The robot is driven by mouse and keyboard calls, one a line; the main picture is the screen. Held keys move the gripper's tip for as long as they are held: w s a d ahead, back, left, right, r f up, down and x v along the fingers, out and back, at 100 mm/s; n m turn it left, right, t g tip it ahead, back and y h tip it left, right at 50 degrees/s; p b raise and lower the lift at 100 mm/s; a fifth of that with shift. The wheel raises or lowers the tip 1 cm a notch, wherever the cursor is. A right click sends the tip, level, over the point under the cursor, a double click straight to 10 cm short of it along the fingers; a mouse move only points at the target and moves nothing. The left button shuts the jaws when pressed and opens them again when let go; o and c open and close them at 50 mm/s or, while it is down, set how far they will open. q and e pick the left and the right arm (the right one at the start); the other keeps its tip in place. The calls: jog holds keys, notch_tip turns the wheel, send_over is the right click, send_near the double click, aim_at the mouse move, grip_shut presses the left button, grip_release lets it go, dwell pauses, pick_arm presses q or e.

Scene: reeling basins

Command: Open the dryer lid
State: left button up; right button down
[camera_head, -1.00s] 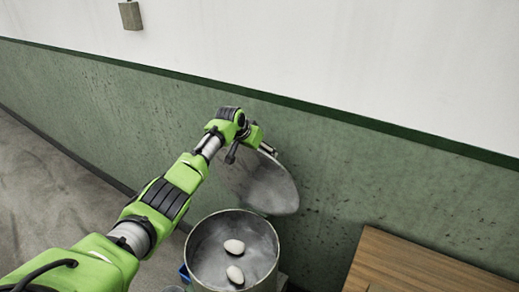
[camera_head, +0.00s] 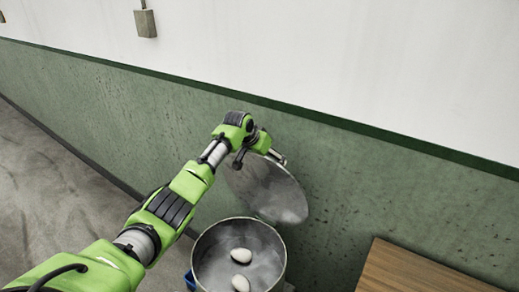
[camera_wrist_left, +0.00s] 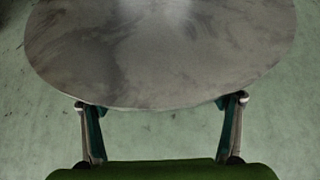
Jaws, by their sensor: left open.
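The dryer lid (camera_head: 268,190) is a round grey metal disc. It stands raised and steeply tilted behind the round metal dryer drum (camera_head: 214,262), whose top is open. Two white cocoons (camera_head: 241,255) lie inside the drum. My left gripper (camera_head: 279,158) is at the lid's upper edge in the head view, partly hidden by its own wrist. In the left wrist view the open fingers of my left gripper (camera_wrist_left: 163,102) are spread wide on either side, and the lid (camera_wrist_left: 160,50) fills the top, its edge overlapping the fingertips. Contact cannot be told. My right gripper is not in view.
A green and white wall (camera_head: 400,190) stands close behind the lid. A wooden tabletop (camera_head: 415,272) is at the lower right. A blue item (camera_head: 189,280) shows beside the drum. Bare floor (camera_head: 60,190) lies to the left.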

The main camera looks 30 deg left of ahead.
pick_arm(q)
jog(key=v, duration=1)
jog(key=shift+a, duration=0.15)
jog(key=shift+s, duration=0.15)
jog(key=shift+f, duration=0.15)
